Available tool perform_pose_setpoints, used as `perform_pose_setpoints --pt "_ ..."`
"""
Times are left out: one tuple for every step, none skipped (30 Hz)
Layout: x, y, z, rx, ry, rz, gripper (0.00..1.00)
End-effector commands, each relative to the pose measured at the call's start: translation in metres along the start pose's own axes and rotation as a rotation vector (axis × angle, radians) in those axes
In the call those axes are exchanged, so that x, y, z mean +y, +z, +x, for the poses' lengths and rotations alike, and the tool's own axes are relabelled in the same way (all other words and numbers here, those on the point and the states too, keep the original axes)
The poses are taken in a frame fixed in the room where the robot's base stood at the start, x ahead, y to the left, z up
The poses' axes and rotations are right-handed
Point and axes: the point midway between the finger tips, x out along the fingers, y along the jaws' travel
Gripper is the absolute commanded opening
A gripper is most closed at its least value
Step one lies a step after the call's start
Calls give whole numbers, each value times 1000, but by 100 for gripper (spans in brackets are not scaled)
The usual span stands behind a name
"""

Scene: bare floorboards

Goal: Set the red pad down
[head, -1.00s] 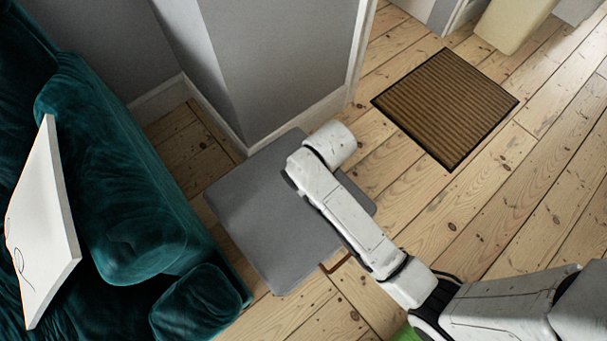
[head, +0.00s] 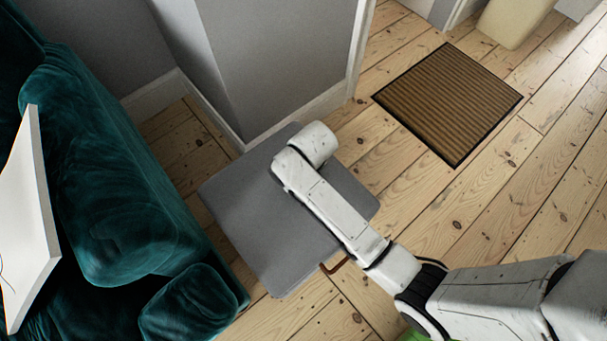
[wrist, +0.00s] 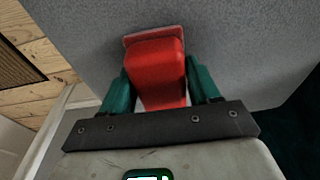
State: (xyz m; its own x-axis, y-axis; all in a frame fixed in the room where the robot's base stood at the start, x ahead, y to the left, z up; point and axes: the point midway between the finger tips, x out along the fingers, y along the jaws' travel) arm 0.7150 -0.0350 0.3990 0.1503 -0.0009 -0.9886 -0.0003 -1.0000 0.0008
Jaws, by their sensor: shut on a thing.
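The red pad (wrist: 158,62) is between the green fingers of my gripper (wrist: 160,82) in the wrist view. The fingers are shut on its sides. The pad's far end is at or close to the grey surface (wrist: 235,40); I cannot tell whether they touch. In the head view my arm's end is over the same grey, round-cornered top (head: 255,220), and my arm hides the fingers and the pad there.
A teal sofa (head: 120,200) with a white panel (head: 30,220) on it stands at the left. A grey wall (head: 280,50) borders the grey top at the back. A brown doormat (head: 447,103) lies on open floorboards at the right. A brown bar (head: 336,266) shows at the top's front edge.

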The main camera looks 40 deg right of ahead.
Motion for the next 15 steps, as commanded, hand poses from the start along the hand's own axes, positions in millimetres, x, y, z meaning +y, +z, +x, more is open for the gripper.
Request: perform_pose_setpoints --pt "0 0 1 -1 0 0 37" --pt "0 1 2 -1 0 0 37" --pt "0 1 2 -1 0 0 63" --pt "0 1 2 -1 0 0 66" --pt "0 1 2 -1 0 0 69" --pt "0 1 2 -1 0 0 73" --pt "0 1 2 -1 0 0 75" --pt "0 1 2 -1 0 0 78" --pt "0 1 2 -1 0 0 82" --pt "0 1 2 -1 0 0 85" --pt "0 1 2 -1 0 0 87" --pt "0 1 2 -1 0 0 87" --pt "0 1 2 -1 0 0 87" --pt "0 0 2 -1 0 0 87" --pt "0 0 2 -1 0 0 87"
